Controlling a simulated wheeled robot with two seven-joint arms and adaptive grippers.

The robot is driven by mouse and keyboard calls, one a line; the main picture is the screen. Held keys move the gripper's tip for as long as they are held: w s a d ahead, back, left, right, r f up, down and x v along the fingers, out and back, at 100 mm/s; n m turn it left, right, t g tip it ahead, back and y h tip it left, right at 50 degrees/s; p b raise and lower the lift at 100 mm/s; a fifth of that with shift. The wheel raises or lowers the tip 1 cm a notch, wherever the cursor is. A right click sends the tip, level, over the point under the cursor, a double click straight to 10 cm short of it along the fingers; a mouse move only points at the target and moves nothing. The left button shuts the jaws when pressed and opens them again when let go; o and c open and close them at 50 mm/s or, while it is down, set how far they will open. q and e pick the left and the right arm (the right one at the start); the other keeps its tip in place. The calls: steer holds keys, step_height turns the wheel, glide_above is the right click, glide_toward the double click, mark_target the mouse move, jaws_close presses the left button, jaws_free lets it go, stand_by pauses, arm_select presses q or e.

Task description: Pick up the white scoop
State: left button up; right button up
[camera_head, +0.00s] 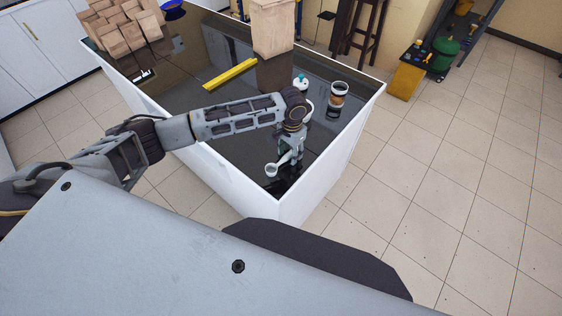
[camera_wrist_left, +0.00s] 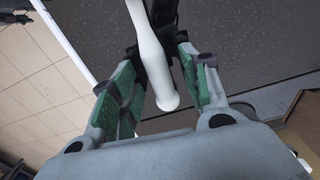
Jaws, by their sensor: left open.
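The white scoop (camera_head: 271,170) is near the front corner of the dark countertop (camera_head: 240,135). Its small cup shows to the left of my left gripper (camera_head: 284,178) in the head view, with the handle running up toward the fingers. In the left wrist view, the scoop's white handle (camera_wrist_left: 152,55) runs down between the green-sided fingers of my left gripper (camera_wrist_left: 155,70), its rounded end toward the palm. The fingers are open, with a visible gap on at least part of each side of the handle. The wrist hides part of the scoop in the head view. My right gripper is not in view.
A banded jar (camera_head: 338,95) and a white item (camera_head: 300,83) stand behind the gripper. A yellow bar (camera_head: 230,74), a tall brown box (camera_head: 272,28) and several wooden blocks (camera_head: 120,28) are farther back. The counter's white edge (camera_head: 345,145) is close on the right.

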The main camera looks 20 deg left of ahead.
mark_target(290, 152)
arm_select(q)
steer(key=shift+c, duration=0.5)
steer(key=c, duration=0.9)
steer(key=shift+o, duration=0.2)
steer(key=shift+r, duration=0.1)
step_height(290, 152, up, 10)
steer(key=shift+b, duration=0.45)
